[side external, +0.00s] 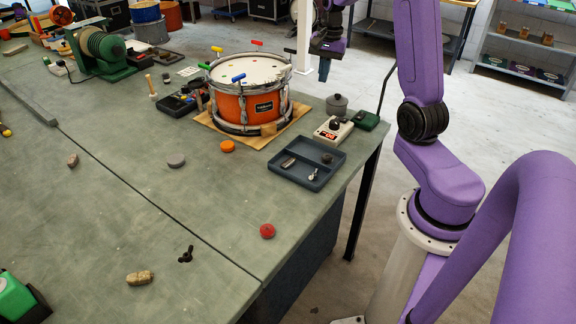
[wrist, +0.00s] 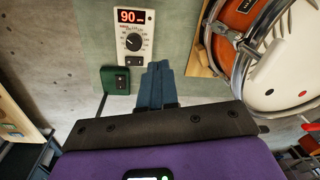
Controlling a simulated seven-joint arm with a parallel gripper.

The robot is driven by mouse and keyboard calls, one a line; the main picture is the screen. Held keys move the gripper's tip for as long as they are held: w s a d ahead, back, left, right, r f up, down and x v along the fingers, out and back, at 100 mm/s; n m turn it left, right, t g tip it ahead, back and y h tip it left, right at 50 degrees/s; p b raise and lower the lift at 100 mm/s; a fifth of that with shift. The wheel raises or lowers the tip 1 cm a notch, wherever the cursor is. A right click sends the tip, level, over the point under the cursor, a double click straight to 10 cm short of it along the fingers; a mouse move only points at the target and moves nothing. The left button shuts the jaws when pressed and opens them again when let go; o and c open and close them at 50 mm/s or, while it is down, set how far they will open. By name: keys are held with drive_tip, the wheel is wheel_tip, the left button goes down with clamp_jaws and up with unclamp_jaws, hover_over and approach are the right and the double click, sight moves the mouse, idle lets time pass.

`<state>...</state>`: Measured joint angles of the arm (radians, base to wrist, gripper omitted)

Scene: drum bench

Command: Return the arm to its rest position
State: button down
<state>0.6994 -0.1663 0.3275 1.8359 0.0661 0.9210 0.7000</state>
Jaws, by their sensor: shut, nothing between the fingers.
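My gripper (side external: 324,68) is shut and empty. In the side external view it hangs in the air at the top, right of the drum and past the far right edge of the bench, touching nothing. In the wrist view its blue fingers (wrist: 158,84) are together at the middle, above the bench edge. My purple arm rises from its base at the right of the side external view.
An orange drum (side external: 255,108) with coloured keys around its rim stands on a board. Near it are a metronome box (side external: 333,131), a green box (side external: 366,121), a grey lidded pot (side external: 337,104) and a dark tray (side external: 318,181). The bench's front middle is mostly clear.

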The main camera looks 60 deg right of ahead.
drive_tip(key=s+a+r+n, duration=0.1)
drive_tip(key=s+a+n, duration=0.2)
drive_tip(key=a+n, duration=0.65)
drive_tip(key=s+a+r+n, duration=0.1)
drive_tip(key=s+a+n, duration=0.3)
drive_tip(key=a, duration=1.1)
drive_tip(key=s+a+n, duration=0.3)
drive_tip(key=s+n, duration=0.4)
drive_tip(key=s, duration=0.2)
drive_tip(key=s+a+f+n, duration=0.1)
drive_tip(key=s+a+n, duration=0.3)
drive_tip(key=s, duration=0.6)
drive_tip(key=n, duration=0.2)
drive_tip(key=shift+n+g, duration=0.3)
drive_tip(key=shift+n, duration=0.05)
drive_tip(key=shift+a, duration=0.1)
